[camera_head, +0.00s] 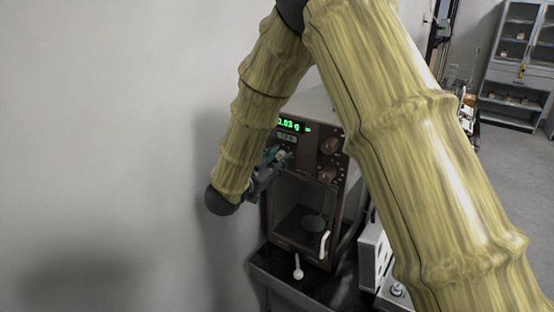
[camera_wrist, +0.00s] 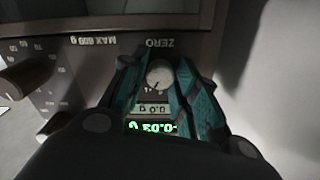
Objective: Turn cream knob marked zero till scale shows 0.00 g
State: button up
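The cream knob (camera_wrist: 159,73) sits under the upside-down word ZERO in the wrist view, with small marks on its face. My gripper (camera_wrist: 159,68) has its teal fingers on both sides of the knob, and they appear to touch it. The scale (camera_head: 300,192) is a dark brown cabinet with a glass-fronted chamber. Its green display (camera_head: 290,124) shows digits ending in .03 g in the head view, with the left end partly hidden by my arm. In the wrist view the display (camera_wrist: 152,128) is upside down and reads about 0.03 g, seemingly with a minus sign.
Two brown knobs (camera_head: 331,146) are on the right of the scale's front panel. A white handle (camera_head: 324,244) is on the chamber door, and a white-tipped lever (camera_head: 298,268) stands below. A pale wall (camera_head: 110,110) is close on the left.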

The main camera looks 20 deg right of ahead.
jog(key=c, duration=0.4)
jog(key=shift+f+b, duration=0.1)
jog(key=shift+b, duration=0.25)
jog(key=shift+f+m+b, duration=0.15)
jog(key=shift+m+b, duration=0.45)
jog(key=shift+b, duration=0.2)
jog(key=m+b, duration=0.1)
jog(key=b, duration=0.2)
jog(key=shift+m, duration=0.4)
jog(key=m+b, duration=0.2)
jog(key=b, duration=0.1)
jog(key=shift+b, duration=0.35)
jog(key=shift+m, duration=0.3)
jog(key=shift+r+b, duration=0.25)
jog(key=shift+b, duration=0.15)
